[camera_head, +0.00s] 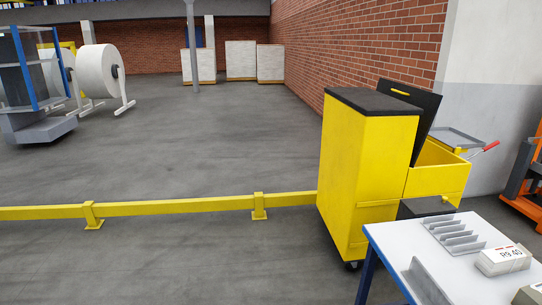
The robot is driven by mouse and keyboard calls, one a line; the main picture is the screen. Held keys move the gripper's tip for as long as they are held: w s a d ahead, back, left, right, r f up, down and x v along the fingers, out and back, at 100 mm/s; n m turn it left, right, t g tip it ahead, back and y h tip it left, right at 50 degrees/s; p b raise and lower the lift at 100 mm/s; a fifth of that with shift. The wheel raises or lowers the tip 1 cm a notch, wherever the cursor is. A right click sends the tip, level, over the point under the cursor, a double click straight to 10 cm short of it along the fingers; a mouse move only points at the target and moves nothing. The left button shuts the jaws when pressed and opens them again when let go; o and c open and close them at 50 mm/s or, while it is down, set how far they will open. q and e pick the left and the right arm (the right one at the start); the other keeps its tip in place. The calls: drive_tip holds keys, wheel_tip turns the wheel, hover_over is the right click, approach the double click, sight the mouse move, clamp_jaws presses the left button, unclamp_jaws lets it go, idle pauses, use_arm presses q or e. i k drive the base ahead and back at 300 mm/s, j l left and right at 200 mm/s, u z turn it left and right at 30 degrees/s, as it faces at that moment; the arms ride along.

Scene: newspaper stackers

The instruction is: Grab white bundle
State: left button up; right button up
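A pale bundle (490,266) with a white top label reading "R9.40" and small red marks lies on the white table (400,243) at the lower right. A second pale bundle (528,296) sits at the bottom right corner, mostly cut off by the picture's edge. I cannot tell which of these is the white bundle. Neither of my grippers is in view.
Grey metal dividers (452,234) and a grey angled plate (424,284) are on the table. A yellow cabinet (362,175) stands behind it. A low yellow rail (170,206) crosses the floor. White paper rolls (95,70) are at far left. Open floor lies beyond the rail.

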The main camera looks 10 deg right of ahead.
sight(497, 261)
drive_tip(key=i+z, duration=0.15)
drive_tip(key=i, duration=0.35)
drive_tip(key=i+j+z, duration=0.2)
drive_tip(key=i, duration=0.35)
drive_tip(key=i+z, duration=0.15)
drive_tip(key=i, duration=0.35)
drive_tip(key=i+j+z, duration=0.2)
drive_tip(key=i, duration=0.3)
drive_tip(key=i+z, duration=0.4)
drive_tip(key=i+j+z, duration=0.25)
drive_tip(key=i+z, duration=0.15)
drive_tip(key=z, duration=1.85)
drive_tip(key=j+u, duration=0.3)
drive_tip(key=j, duration=0.45)
drive_tip(key=i+j+u, duration=0.1)
drive_tip(key=j+u, duration=0.15)
drive_tip(key=j, duration=0.45)
